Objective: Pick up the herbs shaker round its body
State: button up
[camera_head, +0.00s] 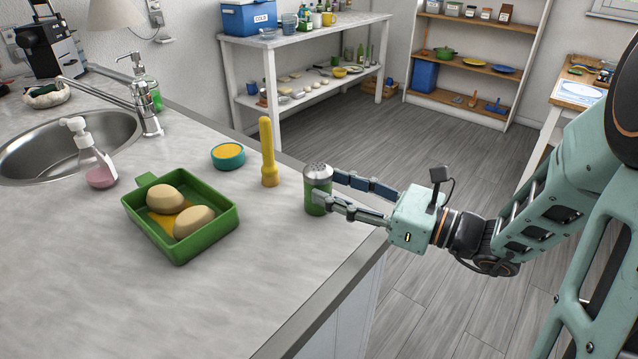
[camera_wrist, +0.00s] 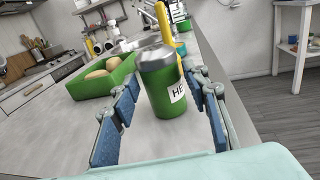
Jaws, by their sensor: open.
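The herbs shaker (camera_head: 317,194) is a green cylinder with a grey perforated metal top. It stands upright on the counter near its right edge. In the wrist view the shaker (camera_wrist: 165,88) shows a white label reading "HE", the rest turned out of sight. My gripper (camera_head: 326,187) is open, reaching in from the right with one finger on each side of the shaker's body. In the wrist view the blue-padded fingers of my gripper (camera_wrist: 166,97) flank the shaker. A gap shows on the left side; on the right I cannot tell whether the finger touches.
A yellow pestle-shaped object (camera_head: 268,153) stands left of the shaker, with a teal bowl (camera_head: 228,156) beyond. A green tray (camera_head: 181,254) holds two potato-like objects. A soap bottle (camera_head: 98,170) stands by the sink (camera_head: 28,150). The counter's front is clear.

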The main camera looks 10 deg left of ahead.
jog(key=x, duration=0.9)
jog(key=shift+a+b, duration=0.2)
jog(key=shift+b, duration=0.1)
grip_shut()
